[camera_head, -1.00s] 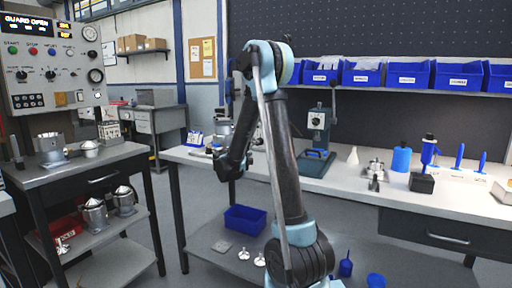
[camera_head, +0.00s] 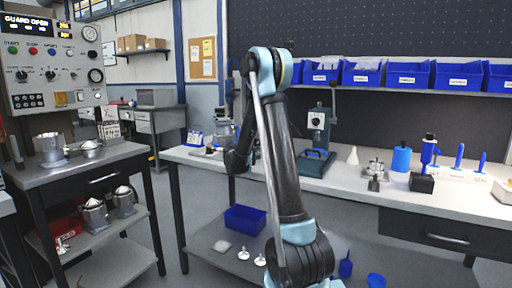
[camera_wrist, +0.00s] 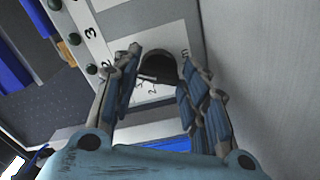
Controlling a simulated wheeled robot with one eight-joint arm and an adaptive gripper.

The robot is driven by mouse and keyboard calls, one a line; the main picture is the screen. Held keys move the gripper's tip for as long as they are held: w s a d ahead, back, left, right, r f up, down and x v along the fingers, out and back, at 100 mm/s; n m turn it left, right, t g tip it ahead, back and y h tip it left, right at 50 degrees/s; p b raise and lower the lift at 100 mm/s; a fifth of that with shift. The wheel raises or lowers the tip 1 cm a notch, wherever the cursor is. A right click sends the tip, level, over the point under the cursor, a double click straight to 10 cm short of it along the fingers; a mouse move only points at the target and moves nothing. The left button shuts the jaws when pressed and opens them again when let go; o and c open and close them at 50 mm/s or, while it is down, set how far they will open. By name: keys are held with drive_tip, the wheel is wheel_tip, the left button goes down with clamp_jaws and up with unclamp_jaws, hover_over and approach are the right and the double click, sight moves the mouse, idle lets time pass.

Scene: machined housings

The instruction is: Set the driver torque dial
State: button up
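In the wrist view a dark round knob-like part (camera_wrist: 158,68), seemingly the torque dial, sits at a pale plate with small printed marks. My gripper (camera_wrist: 162,62) has its two blue-padded fingers spread apart, one on each side of the dark part. I cannot tell whether either fingertip touches it. A white panel (camera_wrist: 97,42) with large numerals, a 3 among them, and a row of dark green round studs runs along the upper left. In the head view my gripper is hidden behind my own arm, over the left end of the bench.
The white workbench (camera_head: 335,186) holds a green press (camera_head: 317,140), a blue cylinder (camera_head: 401,158) and blue-handled tools to the right. Blue bins (camera_head: 408,76) line the shelf behind. A dark cart (camera_head: 88,170) with metal housings stands left, with floor between.

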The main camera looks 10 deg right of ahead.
drive_tip(key=c, duration=0.3)
drive_tip(key=shift+n, duration=0.3)
drive_tip(key=n, duration=0.3)
drive_tip(key=shift+n, duration=0.3)
drive_tip(key=n, duration=0.4)
drive_tip(key=shift+n, duration=0.3)
drive_tip(key=n, duration=0.4)
drive_tip(key=shift+a, duration=0.1)
drive_tip(key=shift+n, duration=2.4)
